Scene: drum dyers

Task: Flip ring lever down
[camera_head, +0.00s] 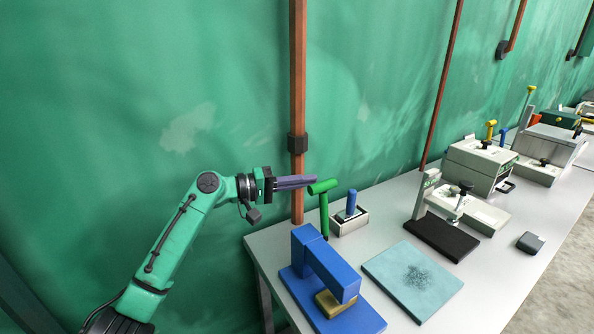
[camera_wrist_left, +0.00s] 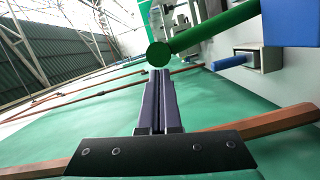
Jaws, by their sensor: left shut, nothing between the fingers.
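A green lever (camera_head: 324,205) with a T-shaped handle stands upright behind the blue press, near the table's left end. I cannot tell from its looks whether it is the ring lever. My left gripper (camera_head: 314,180) is shut and empty, with its purple fingers pointing right. Its tips are right at the left end of the green handle; I cannot tell whether they touch. In the left wrist view, the rounded end of the green lever (camera_wrist_left: 159,54) shows just beyond the closed fingertips (camera_wrist_left: 160,75). My right gripper is not in view.
The blue press (camera_head: 330,270) stands on the white table (camera_head: 390,210). A white box (camera_head: 349,222) with a blue handle (camera_head: 351,202) is right of the green lever. A light-blue mat (camera_head: 395,275) and a dark pad (camera_head: 440,238) lie farther right. A brown post (camera_head: 298,100) rises behind the gripper.

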